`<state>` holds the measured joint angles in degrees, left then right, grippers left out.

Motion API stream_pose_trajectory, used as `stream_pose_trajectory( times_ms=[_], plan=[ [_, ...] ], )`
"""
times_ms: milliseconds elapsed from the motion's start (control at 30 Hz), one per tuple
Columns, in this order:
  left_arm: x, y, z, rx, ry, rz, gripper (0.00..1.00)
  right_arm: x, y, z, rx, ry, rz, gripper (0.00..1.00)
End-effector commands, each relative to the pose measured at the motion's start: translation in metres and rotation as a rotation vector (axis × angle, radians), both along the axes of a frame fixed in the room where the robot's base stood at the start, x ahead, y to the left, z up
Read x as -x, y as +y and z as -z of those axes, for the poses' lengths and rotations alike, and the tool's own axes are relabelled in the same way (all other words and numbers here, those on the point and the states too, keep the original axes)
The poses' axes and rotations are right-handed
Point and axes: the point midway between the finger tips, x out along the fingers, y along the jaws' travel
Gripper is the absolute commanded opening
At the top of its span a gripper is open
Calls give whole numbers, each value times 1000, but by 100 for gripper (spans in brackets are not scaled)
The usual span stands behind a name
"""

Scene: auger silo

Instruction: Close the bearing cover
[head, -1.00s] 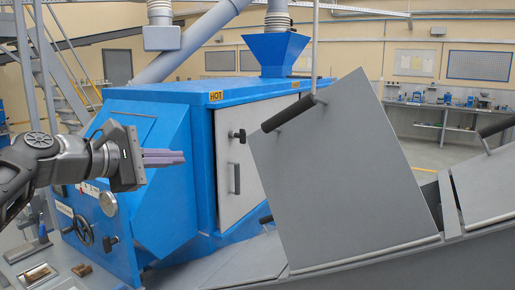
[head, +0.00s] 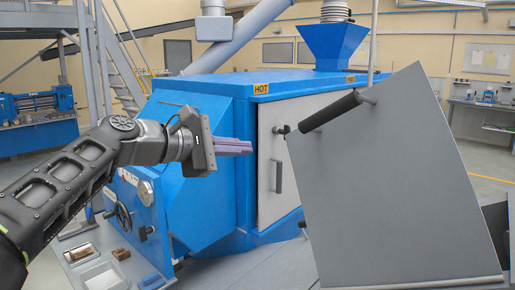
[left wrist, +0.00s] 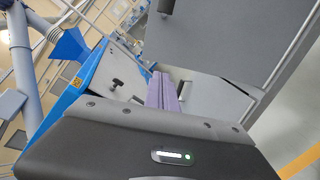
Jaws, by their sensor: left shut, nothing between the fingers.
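A flat grey cover plate (head: 405,190) stands raised and tilted at the right of the head view, with a black bar handle (head: 330,111) at its upper left edge. I take it for the bearing cover. It also shows at the top of the left wrist view (left wrist: 210,35). My left gripper (head: 250,147) is shut and empty, its purple fingers together and pointing right. In the head view it appears left of the handle, in front of the blue machine, apart from the plate. Its fingers also show in the left wrist view (left wrist: 162,88). My right gripper is out of view.
The blue machine (head: 200,190) with a white door (head: 277,160), a HOT label and a handwheel (head: 123,217) stands behind my left gripper. A blue hopper (head: 332,42) sits on top. A thin grey post (head: 373,40) rises behind the plate. Open floor lies at right.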

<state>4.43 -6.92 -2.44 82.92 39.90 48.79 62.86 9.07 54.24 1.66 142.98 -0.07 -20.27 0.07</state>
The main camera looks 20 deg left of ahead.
Motion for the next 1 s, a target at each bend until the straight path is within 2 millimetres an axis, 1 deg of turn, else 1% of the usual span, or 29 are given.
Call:
stream_pose_trajectory(
  times_ms=[167, 600, 700, 800, 1000],
  plan=[
    [-19, -12, 4, 0, 2, 2, 0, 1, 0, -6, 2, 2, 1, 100],
    [-89, -55, 24, 0, 2, 2, 0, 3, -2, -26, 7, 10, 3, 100],
    [-100, -61, 27, 0, 0, 1, 0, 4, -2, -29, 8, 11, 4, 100],
    [-106, -65, 30, 1, 1, 1, 0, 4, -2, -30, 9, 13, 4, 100],
    [-110, -67, 31, 1, -1, 0, 0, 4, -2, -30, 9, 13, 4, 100]
  ],
)
